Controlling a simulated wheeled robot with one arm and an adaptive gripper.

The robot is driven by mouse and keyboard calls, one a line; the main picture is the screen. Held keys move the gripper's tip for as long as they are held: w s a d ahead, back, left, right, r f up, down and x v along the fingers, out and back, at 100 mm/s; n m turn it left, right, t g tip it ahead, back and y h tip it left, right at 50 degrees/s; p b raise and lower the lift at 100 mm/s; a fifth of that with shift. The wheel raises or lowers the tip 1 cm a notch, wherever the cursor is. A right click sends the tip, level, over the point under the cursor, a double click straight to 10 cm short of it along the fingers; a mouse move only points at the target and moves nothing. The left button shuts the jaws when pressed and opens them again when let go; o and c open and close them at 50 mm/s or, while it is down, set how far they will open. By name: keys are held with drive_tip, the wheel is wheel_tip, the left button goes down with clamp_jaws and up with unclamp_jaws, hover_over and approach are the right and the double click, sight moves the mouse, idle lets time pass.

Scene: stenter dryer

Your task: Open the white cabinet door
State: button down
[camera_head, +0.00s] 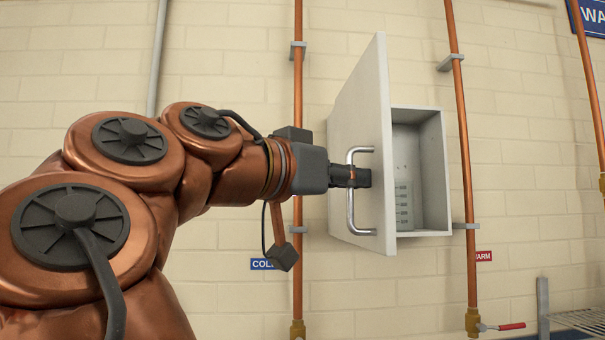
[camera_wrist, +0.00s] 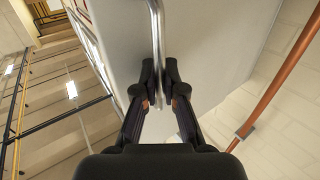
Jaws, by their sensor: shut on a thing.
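The white cabinet (camera_head: 434,178) hangs on the brick wall, and its door (camera_head: 361,120) stands partly open, swung out to the left. Part of the inside shows, with a graduated clear container (camera_head: 403,208) in it. A vertical metal bar handle (camera_head: 351,208) is on the door's outer face. My gripper (camera_head: 362,177) is at the middle of the handle. In the wrist view, my gripper's two dark fingers (camera_wrist: 161,92) are shut around the handle bar (camera_wrist: 157,45), close to the door face (camera_wrist: 220,45). The fingertips hide part of the bar.
Copper pipes run vertically left (camera_head: 298,120) and right (camera_head: 462,130) of the cabinet. A red-handled valve (camera_head: 500,327) and a wire rack (camera_head: 580,319) are at lower right. A blue label (camera_head: 263,264) is below my arm. The wall below the cabinet is mostly clear.

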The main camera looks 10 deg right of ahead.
drive_tip(key=shift+f, duration=0.1)
drive_tip(key=c, duration=1.2)
unclamp_jaws()
drive_tip(key=shift+c, duration=0.2)
drive_tip(key=shift+a, duration=0.15)
drive_tip(key=v, duration=1.2)
idle(0.4)
